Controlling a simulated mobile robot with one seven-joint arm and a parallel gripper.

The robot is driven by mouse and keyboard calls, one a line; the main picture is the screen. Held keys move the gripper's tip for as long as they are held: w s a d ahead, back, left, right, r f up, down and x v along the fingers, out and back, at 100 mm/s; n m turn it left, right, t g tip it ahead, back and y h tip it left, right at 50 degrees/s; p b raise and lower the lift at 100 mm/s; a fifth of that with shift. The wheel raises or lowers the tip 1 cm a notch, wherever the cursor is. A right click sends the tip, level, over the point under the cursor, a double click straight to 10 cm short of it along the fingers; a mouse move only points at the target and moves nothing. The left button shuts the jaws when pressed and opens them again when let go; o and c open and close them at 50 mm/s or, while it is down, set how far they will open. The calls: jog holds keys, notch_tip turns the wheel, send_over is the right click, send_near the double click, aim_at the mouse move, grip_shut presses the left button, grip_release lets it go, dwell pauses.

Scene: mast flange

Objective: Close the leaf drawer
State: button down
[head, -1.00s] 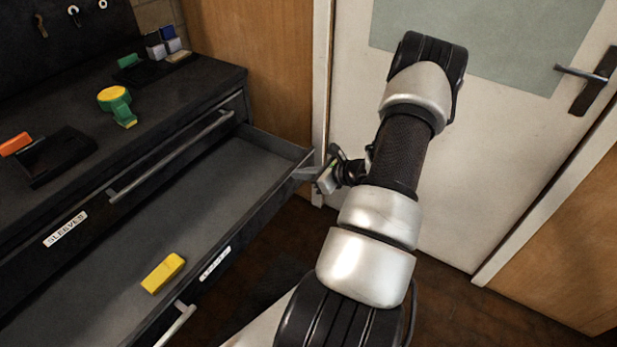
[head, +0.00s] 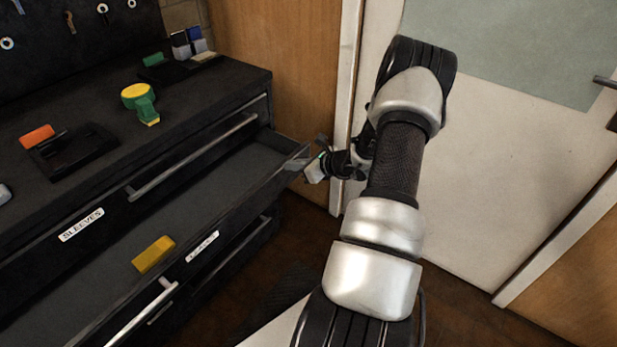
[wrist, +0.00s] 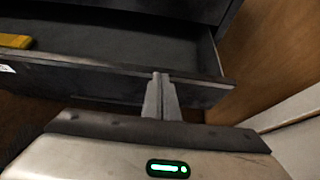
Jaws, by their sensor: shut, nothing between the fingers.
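The open drawer (head: 222,180) sticks out of the black cabinet, below the drawer labelled SLEEVES. Its front carries a white label, too small to read, and a bar handle. A yellow block (head: 153,254) lies inside it; the block also shows at the left edge of the wrist view (wrist: 15,41). My gripper (head: 300,163) is at the right end of the drawer front. In the wrist view its shut fingers (wrist: 160,82) meet the top edge of the drawer front (wrist: 110,72), with nothing held. I cannot tell how firmly they press.
The SLEEVES drawer (head: 85,224) above is shut. The cabinet top holds a green and yellow tool (head: 141,102), an orange piece (head: 37,136) and a black tray. A wooden panel (head: 270,80) and a white door (head: 510,170) stand to the right. Floor shows below.

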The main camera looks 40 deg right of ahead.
jog(key=w+a+b, duration=0.2)
jog(key=w+a, duration=0.2)
jog(key=w, duration=1)
jog(key=shift+b, duration=0.4)
